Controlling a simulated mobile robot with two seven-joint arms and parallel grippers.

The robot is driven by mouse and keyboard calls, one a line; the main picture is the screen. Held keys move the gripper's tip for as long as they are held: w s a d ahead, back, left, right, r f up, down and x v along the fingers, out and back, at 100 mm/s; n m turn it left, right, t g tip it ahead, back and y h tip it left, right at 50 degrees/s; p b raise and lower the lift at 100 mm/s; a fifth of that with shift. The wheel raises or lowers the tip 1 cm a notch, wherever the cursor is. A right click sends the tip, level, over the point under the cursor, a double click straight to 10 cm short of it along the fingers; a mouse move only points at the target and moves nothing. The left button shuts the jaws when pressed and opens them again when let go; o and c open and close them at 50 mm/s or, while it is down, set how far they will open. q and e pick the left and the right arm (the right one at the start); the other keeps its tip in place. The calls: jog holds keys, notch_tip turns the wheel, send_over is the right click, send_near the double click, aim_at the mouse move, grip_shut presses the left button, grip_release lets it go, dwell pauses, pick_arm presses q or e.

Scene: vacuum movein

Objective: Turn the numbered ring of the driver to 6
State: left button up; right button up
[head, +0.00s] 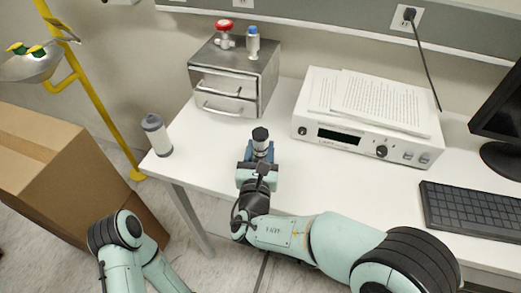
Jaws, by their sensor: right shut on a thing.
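A small upright driver (260,135) with a black top and a paler band below it shows near the middle of the white table. Its numbered ring is too small to read, and its lower part is hidden by my right gripper. My right gripper (261,153) reaches over the table from the front and is shut on the driver. Only links of my left arm show at the lower left; its gripper is out of view.
A metal drawer box (233,80) with a red-handled valve (223,28) and a blue-capped bottle (253,42) on top stands behind. A white instrument (365,145) bearing papers stands right, a keyboard (470,207) farther right. A grey-capped bottle (157,137) stands near the left edge.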

jog(key=shift+d+f+y+b, duration=0.2)
jog(key=shift+y+b, duration=0.2)
jog(key=shift+y, duration=0.2)
jog(key=shift+a+r+n+y+b, duration=0.1)
jog(key=shift+n+y+b, duration=0.25)
jog(key=shift+n+y, duration=0.2)
jog(key=o, duration=1)
jog(key=shift+c, duration=0.2)
jog(key=shift+s, duration=0.1)
jog(key=s, duration=1.3)
jog(key=shift+s+b, duration=0.15)
jog(key=shift+b, duration=0.15)
